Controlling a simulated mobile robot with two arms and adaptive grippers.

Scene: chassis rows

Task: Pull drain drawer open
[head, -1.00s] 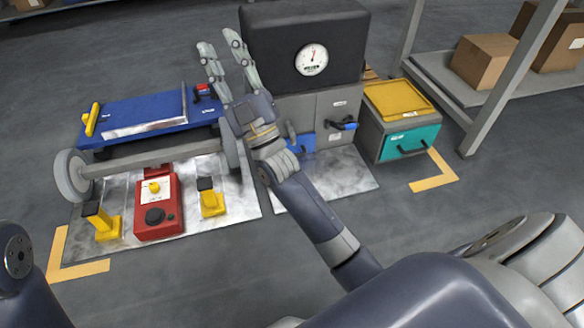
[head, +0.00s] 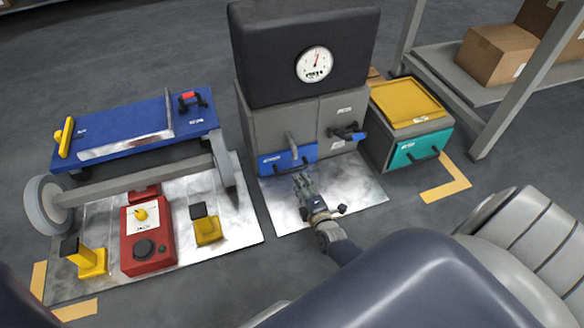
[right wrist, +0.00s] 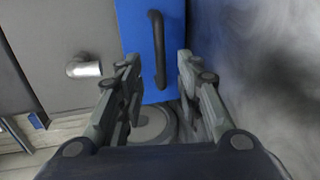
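The blue drawer (head: 270,163) is low on the left of the grey cabinet (head: 262,125), and its front looks flush with it. In the right wrist view the blue front (right wrist: 130,25) carries a black bar handle (right wrist: 157,48). My right gripper (head: 302,178) is low in front of the drawer. In the wrist view the gripper's (right wrist: 159,58) fingers are apart, one on each side of the handle, with gaps showing. Whether the tips reach past the bar is unclear. My left gripper is out of view.
A grey spout (head: 292,145) sticks out above the blue drawer. A black-handled valve (head: 348,132) is to its right. A teal drawer unit (head: 408,152) stands right of the cabinet. A red control box (head: 148,238) and a blue cart (head: 125,125) are at left.

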